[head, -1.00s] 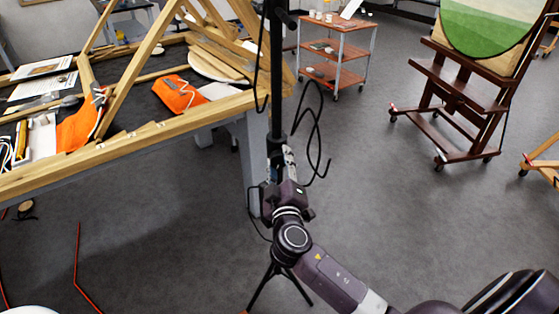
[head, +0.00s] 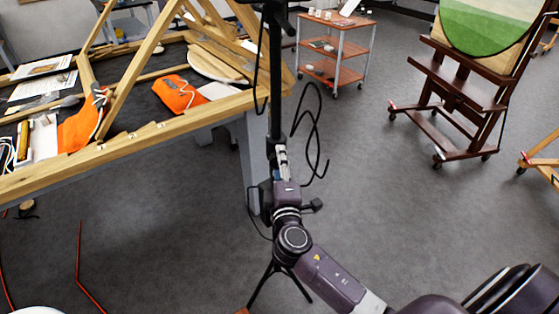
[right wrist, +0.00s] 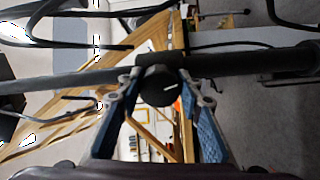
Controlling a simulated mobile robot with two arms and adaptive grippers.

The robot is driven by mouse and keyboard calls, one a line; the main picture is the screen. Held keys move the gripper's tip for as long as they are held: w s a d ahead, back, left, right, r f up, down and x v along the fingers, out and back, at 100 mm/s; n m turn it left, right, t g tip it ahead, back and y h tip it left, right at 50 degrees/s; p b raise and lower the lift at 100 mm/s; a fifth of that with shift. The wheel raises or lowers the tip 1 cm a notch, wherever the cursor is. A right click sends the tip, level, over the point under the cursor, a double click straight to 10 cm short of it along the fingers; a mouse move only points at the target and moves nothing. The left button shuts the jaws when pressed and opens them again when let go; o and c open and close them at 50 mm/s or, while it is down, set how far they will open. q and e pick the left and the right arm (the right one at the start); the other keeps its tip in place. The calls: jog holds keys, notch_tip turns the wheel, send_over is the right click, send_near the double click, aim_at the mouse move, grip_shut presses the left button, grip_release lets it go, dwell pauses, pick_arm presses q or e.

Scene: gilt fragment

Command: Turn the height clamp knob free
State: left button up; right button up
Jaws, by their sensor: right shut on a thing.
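The height clamp knob (right wrist: 158,86) is a round black knob with a white mark, on a collar of the dark stand pole (right wrist: 250,62) in the right wrist view. My right gripper (right wrist: 160,80) is shut on it, with a blue finger at each side. In the head view the pole (head: 275,95) stands upright on a tripod base. My right gripper (head: 282,150) is at the pole there and hides the knob. My left gripper is not in view.
A wooden-edged workbench (head: 150,143) with orange cloth bundles (head: 178,95) is at left, close to the pole. Black cable loops (head: 311,130) hang right of the pole. A trolley (head: 338,52) and an easel (head: 460,95) stand farther back.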

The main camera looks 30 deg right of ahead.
dwell(0.3)
jog(key=o, duration=1.2)
jog(key=v, duration=1.2)
jog(key=shift+a+f, duration=0.1)
